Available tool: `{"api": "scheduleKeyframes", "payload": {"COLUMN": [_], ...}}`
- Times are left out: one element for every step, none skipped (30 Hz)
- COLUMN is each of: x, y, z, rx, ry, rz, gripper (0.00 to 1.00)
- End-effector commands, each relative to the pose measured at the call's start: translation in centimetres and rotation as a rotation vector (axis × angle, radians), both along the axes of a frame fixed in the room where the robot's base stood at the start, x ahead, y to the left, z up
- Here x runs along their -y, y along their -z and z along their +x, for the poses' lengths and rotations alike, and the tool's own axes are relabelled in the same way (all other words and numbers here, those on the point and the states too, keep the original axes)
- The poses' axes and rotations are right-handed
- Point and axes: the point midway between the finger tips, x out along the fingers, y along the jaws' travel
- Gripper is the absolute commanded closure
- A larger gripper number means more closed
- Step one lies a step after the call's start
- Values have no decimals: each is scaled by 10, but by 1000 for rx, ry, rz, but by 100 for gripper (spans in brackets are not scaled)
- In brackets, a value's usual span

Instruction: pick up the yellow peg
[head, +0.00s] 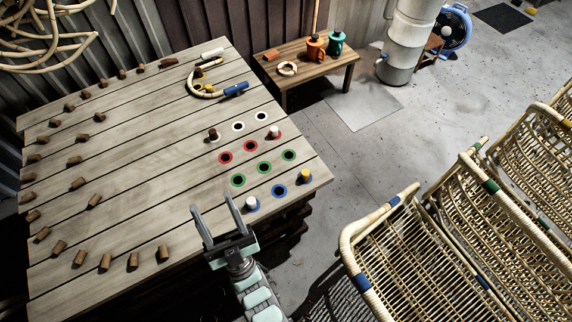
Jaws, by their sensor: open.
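The yellow peg (305,176) stands in a blue-ringed hole near the right corner of the slatted wooden table (150,150). My gripper (211,202) is open and empty, with its two fingers apart at the table's front edge. It is to the left of the yellow peg and a little nearer the camera, well apart from it. A white peg (251,202) in another blue-ringed hole is between my gripper and the yellow peg.
A second white peg (274,132) and a brown peg (212,134) stand among the ringed holes. Several brown pegs line the table's left and front. A bent rattan piece (205,95) and blue cylinder (236,89) lie behind. Rattan chairs (400,250) stand at right.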

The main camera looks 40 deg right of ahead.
Motion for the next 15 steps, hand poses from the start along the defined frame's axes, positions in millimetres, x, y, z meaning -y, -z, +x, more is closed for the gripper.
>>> {"api": "scheduleKeyframes", "payload": {"x": [23, 38, 58, 72, 87, 107, 122, 136, 156, 171, 184, 202, 216, 229, 244], "y": [-29, -27, -18, -11, -3, 8, 18, 29, 42, 53, 64, 79, 89, 99, 114], "z": [33, 53, 78, 95, 112, 132, 146, 158, 174, 184, 192, 203, 209, 215, 220], "rx": [-86, -148, -233, -297, -361, -445, -511, -578, -661, -726, -789, -874, -935, -997, -1082], "ry": [74, 119, 173, 210, 246, 288, 317, 343, 375, 395, 411, 430, 442, 450, 455], "rz": [1, 2, 2, 0, -1, -2, -3, -6, -10, -13, -16, -23, -28, -34, -43], "gripper": [48, 48, 48, 48, 48, 48, 48, 48, 48, 48, 48, 48, 48, 48, 48]}}
